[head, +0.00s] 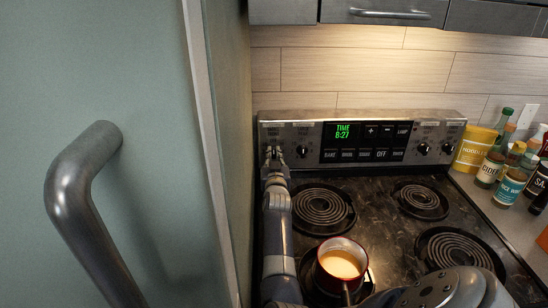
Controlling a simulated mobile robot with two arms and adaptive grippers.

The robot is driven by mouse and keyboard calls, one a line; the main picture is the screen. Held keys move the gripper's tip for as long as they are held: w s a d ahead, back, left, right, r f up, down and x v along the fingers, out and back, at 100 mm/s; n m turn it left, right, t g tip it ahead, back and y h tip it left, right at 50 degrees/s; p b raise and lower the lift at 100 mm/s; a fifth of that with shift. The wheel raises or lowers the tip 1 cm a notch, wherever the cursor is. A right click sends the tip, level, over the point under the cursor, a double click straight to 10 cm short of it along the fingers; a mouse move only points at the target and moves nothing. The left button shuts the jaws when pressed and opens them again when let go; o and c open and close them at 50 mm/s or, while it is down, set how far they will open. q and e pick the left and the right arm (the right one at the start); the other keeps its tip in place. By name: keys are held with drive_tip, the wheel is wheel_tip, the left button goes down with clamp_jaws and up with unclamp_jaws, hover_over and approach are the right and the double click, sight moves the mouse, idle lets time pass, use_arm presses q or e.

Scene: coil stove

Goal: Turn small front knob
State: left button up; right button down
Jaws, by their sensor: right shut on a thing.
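The stove's back panel (290,133) carries black knobs at both ends. My right gripper (272,154) is at the panel's left end, shut on the far-left knob, which its fingers mostly hide. The knob's angle cannot be told. A second left knob (303,151) stands just to the right of the gripper, free. Two more knobs, (424,149) and its neighbour (448,148), are at the right end. The small labels above the knobs are too small to read. My left gripper is not in view.
A red pot (322,275) of creamy liquid sits on the front left burner, close beside my arm. The other coil burners (323,207) are bare. A large door with a handle (75,185) fills the left. Bottles (511,186) and a yellow tub (474,148) stand right.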

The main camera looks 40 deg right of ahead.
drive_tip(key=shift+n, duration=0.9)
drive_tip(key=n+b, duration=0.1)
drive_tip(key=n, duration=0.4)
drive_tip(key=shift+f, duration=0.1)
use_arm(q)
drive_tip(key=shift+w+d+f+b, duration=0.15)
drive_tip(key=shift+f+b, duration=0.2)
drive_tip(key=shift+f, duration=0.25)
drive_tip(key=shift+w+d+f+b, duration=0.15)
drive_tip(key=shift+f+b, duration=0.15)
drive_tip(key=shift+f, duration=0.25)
use_arm(e)
drive_tip(key=shift+w+n, duration=0.1)
drive_tip(key=shift+n, duration=1.4)
drive_tip(key=c, duration=1.7)
unclamp_jaws()
drive_tip(key=shift+o, duration=0.5)
drive_tip(key=shift+w+d, duration=0.1)
drive_tip(key=shift+d, duration=0.05)
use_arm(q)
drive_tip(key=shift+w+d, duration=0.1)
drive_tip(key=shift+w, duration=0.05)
use_arm(e)
drive_tip(key=shift+f, duration=0.1)
